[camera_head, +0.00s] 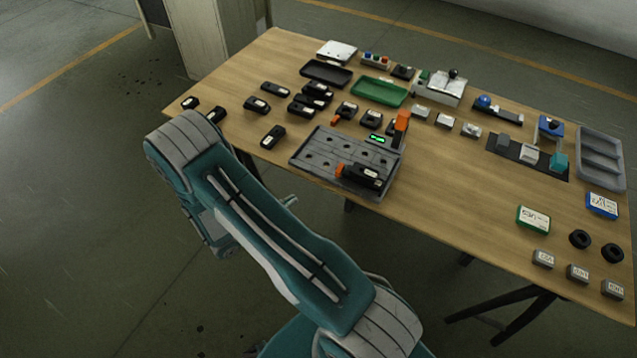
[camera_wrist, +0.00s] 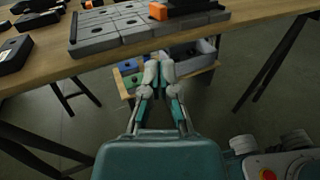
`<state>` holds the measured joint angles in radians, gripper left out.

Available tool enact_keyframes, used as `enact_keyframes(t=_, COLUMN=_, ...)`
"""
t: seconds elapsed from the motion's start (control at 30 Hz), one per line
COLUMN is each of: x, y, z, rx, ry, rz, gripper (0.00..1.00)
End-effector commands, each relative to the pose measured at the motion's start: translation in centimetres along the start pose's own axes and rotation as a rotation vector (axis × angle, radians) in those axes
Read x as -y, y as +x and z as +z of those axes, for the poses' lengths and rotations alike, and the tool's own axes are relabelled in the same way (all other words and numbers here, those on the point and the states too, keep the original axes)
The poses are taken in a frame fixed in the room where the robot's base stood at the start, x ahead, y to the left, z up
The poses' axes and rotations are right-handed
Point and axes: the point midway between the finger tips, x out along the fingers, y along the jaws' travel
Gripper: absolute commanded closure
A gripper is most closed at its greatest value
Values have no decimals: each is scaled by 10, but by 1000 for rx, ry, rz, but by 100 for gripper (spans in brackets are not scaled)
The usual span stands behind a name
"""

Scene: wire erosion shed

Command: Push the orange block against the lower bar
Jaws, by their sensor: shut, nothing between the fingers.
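A small orange block (camera_head: 341,170) sits at the left end of a black device (camera_head: 366,177) on the front part of a grey grooved plate (camera_head: 316,161). In the wrist view the orange block (camera_wrist: 158,11) shows at the top edge, on the grey plate (camera_wrist: 105,38) beside the dark device. Another orange piece (camera_head: 402,121) stands upright at the plate's back right corner. I cannot tell which part is the lower bar. My gripper (camera_wrist: 159,72) is shut and empty, in front of the table edge in the picture, apart from the block. The head view mostly hides it behind my arm.
Several black devices (camera_head: 271,136) lie left of and behind the plate. A green tray (camera_head: 379,92) and a dark tray (camera_head: 326,73) lie farther back. A grey compartment tray (camera_head: 601,159) is at the far right.

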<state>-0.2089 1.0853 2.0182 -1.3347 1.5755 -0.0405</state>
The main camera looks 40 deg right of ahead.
Motion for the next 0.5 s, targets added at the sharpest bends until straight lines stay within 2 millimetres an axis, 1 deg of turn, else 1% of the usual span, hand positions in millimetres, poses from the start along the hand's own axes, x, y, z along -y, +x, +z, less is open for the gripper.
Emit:
enact_keyframes(t=0.27, x=2, y=43, z=1, rx=5, ry=2, rz=-7, gripper=100)
enact_keyframes(t=0.5, x=2, y=88, z=1, rx=4, ry=3, rz=-8, gripper=100)
